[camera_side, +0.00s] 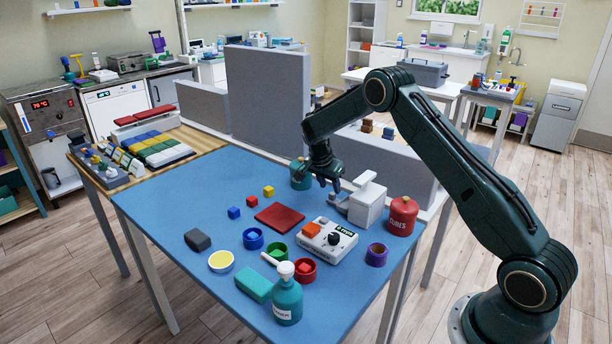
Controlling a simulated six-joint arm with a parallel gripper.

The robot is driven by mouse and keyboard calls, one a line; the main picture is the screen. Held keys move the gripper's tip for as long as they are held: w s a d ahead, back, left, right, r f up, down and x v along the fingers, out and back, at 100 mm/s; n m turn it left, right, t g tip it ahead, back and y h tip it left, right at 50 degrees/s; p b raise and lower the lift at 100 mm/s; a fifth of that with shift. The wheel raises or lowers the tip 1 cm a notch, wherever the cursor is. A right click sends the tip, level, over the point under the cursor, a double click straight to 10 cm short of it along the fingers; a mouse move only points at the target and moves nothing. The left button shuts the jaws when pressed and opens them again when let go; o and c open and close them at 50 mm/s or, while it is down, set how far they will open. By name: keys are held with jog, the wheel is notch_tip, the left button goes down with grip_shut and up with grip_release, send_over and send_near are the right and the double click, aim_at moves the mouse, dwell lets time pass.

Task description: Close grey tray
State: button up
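A light grey box (367,211) stands near the right edge of the blue table, with a raised plate on top. A small grey part, which looks like its tray (341,204), sticks out from its left side, so the tray appears open. My gripper (328,184) points down just above and behind that part, at the left of the box. I see nothing held in it. The finger gap is too small and dark to judge, and I cannot tell whether the fingers touch the tray.
A white device with a dial (327,239) and a dark red plate (279,218) are in front. Grey partitions (388,160) line the table's back.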

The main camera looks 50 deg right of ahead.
jog(key=v, duration=1)
jog(key=n+y, duration=0.4)
jog(key=n, duration=1.4)
send_over(344, 203)
jog(key=w, duration=0.3)
jog(key=shift+a+r, duration=0.45)
jog(key=shift+f, duration=0.15)
notch_tip(344, 203, down, 13)
jog(key=shift+f, duration=0.25)
grip_shut()
